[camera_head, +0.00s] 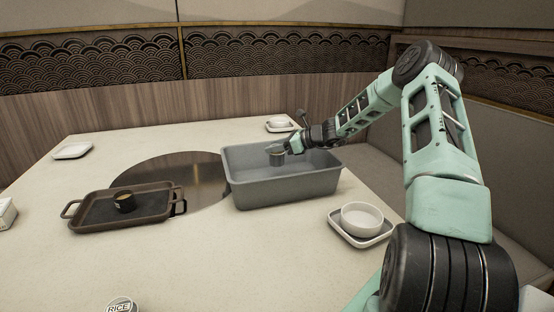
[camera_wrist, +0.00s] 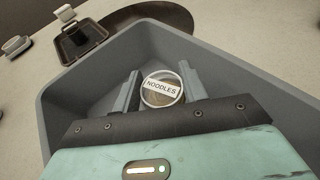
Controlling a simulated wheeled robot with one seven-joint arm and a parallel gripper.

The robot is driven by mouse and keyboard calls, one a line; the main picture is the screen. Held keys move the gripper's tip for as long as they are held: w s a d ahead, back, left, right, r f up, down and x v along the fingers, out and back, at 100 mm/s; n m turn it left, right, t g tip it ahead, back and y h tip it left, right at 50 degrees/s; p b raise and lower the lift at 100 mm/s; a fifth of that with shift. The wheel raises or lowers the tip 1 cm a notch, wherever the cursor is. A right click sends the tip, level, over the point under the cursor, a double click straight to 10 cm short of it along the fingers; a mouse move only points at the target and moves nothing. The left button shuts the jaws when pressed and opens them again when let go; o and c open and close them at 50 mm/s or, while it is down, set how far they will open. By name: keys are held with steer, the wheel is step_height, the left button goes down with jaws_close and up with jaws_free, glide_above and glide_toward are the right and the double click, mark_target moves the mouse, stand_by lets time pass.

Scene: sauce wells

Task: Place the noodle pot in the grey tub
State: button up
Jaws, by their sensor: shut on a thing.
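The noodle pot (camera_wrist: 161,88) is a small round pot with a white "NOODLES" label on top. It sits between the two fingers of my gripper (camera_wrist: 160,92), which is shut on it. In the head view the pot (camera_head: 276,158) appears grey, at my gripper (camera_head: 286,149), over the grey tub. The grey tub (camera_head: 285,188) is a deep rectangular open box on the table. Its walls (camera_wrist: 228,65) surround the pot in the wrist view. I cannot tell whether the pot touches the tub floor.
A white bowl (camera_head: 362,218) on a square plate stands right of the tub. A "RICE" pot (camera_head: 121,305) is at the front edge.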

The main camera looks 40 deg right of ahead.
mark_target(277, 160)
steer(key=shift+f, duration=2.8)
steer(key=shift+f, duration=0.15)
steer(key=o, duration=1.3)
steer(key=shift+s+d+r, duration=0.1)
steer(key=shift+r, duration=0.1)
steer(key=v, duration=0.7)
steer(key=shift+s, duration=0.15)
steer(key=shift+r, duration=0.1)
